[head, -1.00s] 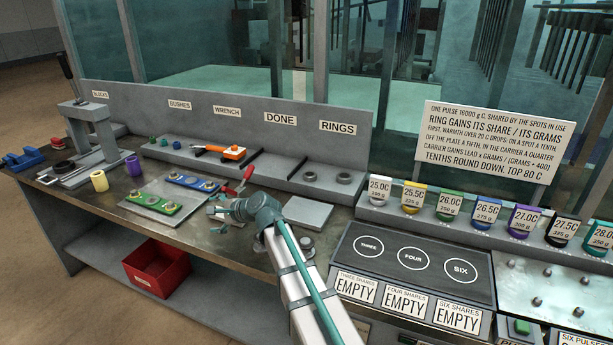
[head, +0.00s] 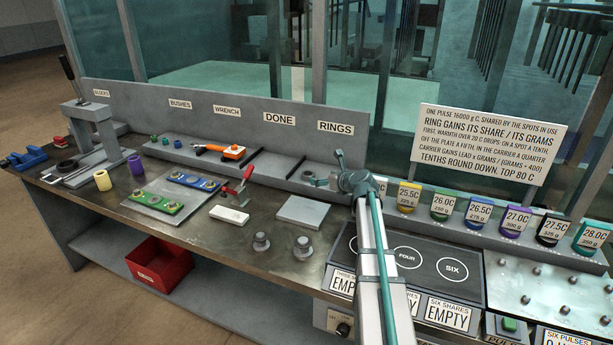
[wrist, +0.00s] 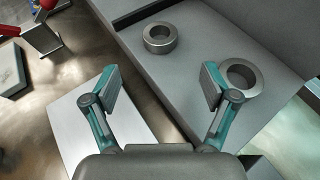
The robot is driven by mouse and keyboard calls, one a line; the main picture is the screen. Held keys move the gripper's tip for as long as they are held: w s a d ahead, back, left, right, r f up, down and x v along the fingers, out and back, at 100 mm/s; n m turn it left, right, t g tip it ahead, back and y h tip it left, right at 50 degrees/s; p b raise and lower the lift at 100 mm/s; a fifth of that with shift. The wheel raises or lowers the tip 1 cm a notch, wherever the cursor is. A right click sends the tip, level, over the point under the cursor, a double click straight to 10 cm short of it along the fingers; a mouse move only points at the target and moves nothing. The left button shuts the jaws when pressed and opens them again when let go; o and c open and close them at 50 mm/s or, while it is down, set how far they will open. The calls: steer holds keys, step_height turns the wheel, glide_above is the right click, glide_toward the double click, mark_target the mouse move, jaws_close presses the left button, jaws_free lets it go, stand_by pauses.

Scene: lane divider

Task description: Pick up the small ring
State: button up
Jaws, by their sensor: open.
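Two grey metal rings lie on the RINGS section of the grey shelf. The left ring (wrist: 160,47) looks slightly smaller in the wrist view, though it is also farther off; it shows in the head view (head: 308,175) too. In the head view my gripper (head: 333,172) is over the front right of the ring section. The left ring appears ahead of the gap between the fingers.
A pale square plate (head: 301,211) lies in front of the shelf, partly under my gripper in the wrist view. A divider (head: 268,160) and the shelf's back panel (head: 225,122) bound the area. Two grey knobbed pieces (head: 303,247) stand at the bench front.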

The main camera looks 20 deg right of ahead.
glide_toward(305, 174)
steer(key=shift+w+f+p, duration=0.3)
steer(key=shift+w, duration=0.2)
steer(key=p+x, duration=0.1)
steer(key=x, duration=0.3)
steer(key=shift+w, duration=0.3)
steer(key=shift+w+f, duration=0.2)
steer(key=shift+w, duration=0.15)
steer(key=shift+s, duration=0.1)
steer(key=c, duration=1.4)
